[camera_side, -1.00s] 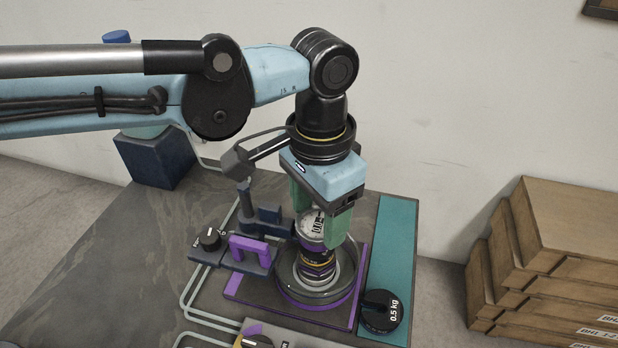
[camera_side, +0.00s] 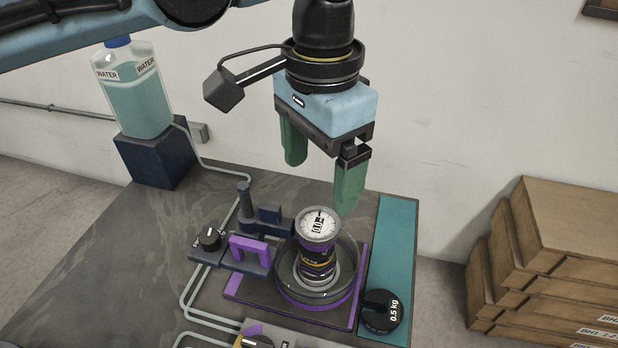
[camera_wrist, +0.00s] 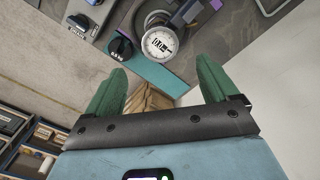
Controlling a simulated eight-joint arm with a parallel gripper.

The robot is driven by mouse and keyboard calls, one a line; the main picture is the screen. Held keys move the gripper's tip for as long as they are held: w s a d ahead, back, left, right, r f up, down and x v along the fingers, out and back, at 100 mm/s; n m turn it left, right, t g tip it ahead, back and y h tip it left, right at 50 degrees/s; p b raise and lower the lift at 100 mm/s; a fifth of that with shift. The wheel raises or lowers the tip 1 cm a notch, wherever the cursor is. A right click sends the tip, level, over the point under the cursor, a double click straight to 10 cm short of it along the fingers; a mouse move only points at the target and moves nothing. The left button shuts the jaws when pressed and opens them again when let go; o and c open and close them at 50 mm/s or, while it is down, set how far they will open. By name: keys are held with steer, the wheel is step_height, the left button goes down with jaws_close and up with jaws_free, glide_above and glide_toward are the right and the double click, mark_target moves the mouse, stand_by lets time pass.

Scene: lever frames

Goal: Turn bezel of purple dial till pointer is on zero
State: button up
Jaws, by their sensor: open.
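The dial (camera_side: 319,224) has a round white face and sits on top of a short dark and purple column, inside a round glass-walled cell (camera_side: 290,288) with a purple base. The dial also shows in the wrist view (camera_wrist: 160,44), face toward the camera. Its pointer and zero mark are too small to read. My gripper (camera_side: 318,185) is open and empty, raised above the dial and clear of it. Its two green fingers are spread wide; they also show in the wrist view (camera_wrist: 160,80), with the dial beyond their tips.
A black 0.5 kg weight (camera_side: 381,312) stands at the right by the teal strip (camera_side: 393,240). A purple bracket (camera_side: 250,248) and a black knob (camera_side: 209,238) are left of the cell. A water bottle (camera_side: 135,95) stands at back left; wooden boxes (camera_side: 560,240) are at right.

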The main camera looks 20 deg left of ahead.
steer(key=shift+r, duration=2.2)
steer(key=w+a+n+t+h, duration=0.1)
steer(key=w+a+n+t, duration=0.25)
steer(key=a, duration=1.45)
steer(key=s+a+f+n+t, duration=0.1)
steer(key=s+a+f, duration=0.1)
steer(key=a, duration=0.4)
steer(key=s+a+f+n+t, duration=0.1)
steer(key=s+a+f+n, duration=0.1)
steer(key=a+f, duration=0.3)
steer(key=s+a+f+n+t+y, duration=0.1)
steer(key=s+a+f, duration=0.2)
steer(key=a, duration=0.4)
steer(key=shift+s+f+t, duration=0.3)
steer(key=shift+f+t, duration=0.05)
steer(key=shift+f, duration=0.4)
